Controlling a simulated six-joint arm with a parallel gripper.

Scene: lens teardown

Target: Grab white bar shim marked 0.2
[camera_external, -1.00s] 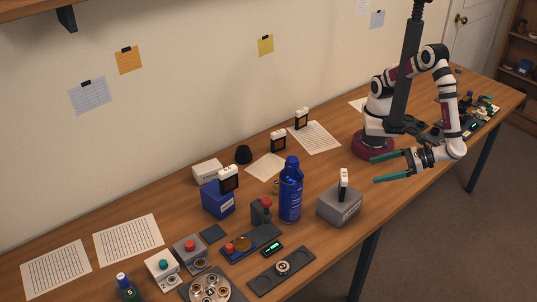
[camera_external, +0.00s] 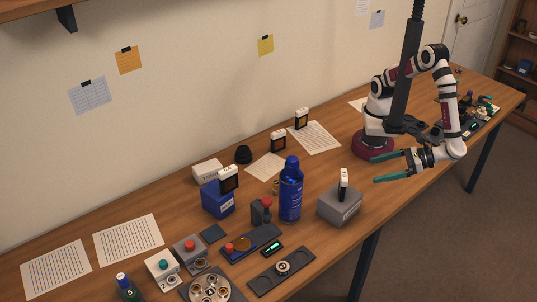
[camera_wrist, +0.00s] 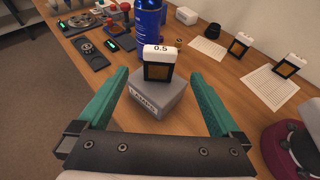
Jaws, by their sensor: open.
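Several white-topped bar shims with dark lower frames stand about the bench. One marked 0.5 (camera_wrist: 158,49) stands upright on a grey box (camera_wrist: 160,104); it also shows in the external view (camera_external: 344,178). Another shim (camera_external: 228,172) stands on a blue box (camera_external: 217,203). Two more, a shim (camera_external: 278,136) and a shim (camera_external: 302,114), stand near papers towards the wall; the wrist view shows both at right (camera_wrist: 243,38) (camera_wrist: 295,60). I cannot read their marks, so I cannot tell which is 0.2. My gripper (camera_external: 375,169) is open and empty, right of the grey box, with green fingers.
A tall blue can (camera_external: 291,190) stands just left of the grey box. Further left are a dark tray (camera_external: 265,284), a button box (camera_external: 161,268) and other small parts. Paper sheets (camera_external: 315,137) lie by the wall. The bench is clear between my gripper and the grey box.

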